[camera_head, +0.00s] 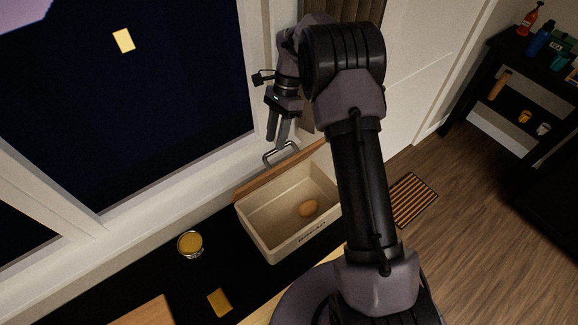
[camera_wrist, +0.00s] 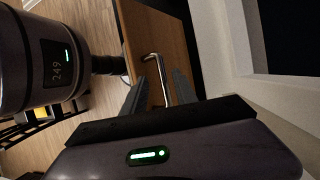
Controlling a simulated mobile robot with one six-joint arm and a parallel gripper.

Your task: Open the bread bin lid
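The bread bin (camera_head: 290,232) is a cream box on the dark counter. Its top is uncovered, and a brown, roundish item (camera_head: 308,208) lies inside. Its wooden lid (camera_head: 262,181) stands raised along the back edge, seen nearly edge-on. The metal handle (camera_head: 268,159) sticks out behind the lid. In the wrist view the lid (camera_wrist: 150,25) is a brown panel and the bent handle (camera_wrist: 161,69) shows between my fingers. My gripper (camera_head: 276,142) is just above the handle, fingers apart. The wrist view also shows the gripper (camera_wrist: 158,84) open; contact with the handle is unclear.
A glass of yellow content (camera_head: 190,244) and a yellow block (camera_head: 220,303) are on the counter left of the bin. The window frame and wall (camera_head: 190,155) rise close behind the lid. A dark shelf (camera_head: 530,90) with bottles stands far right.

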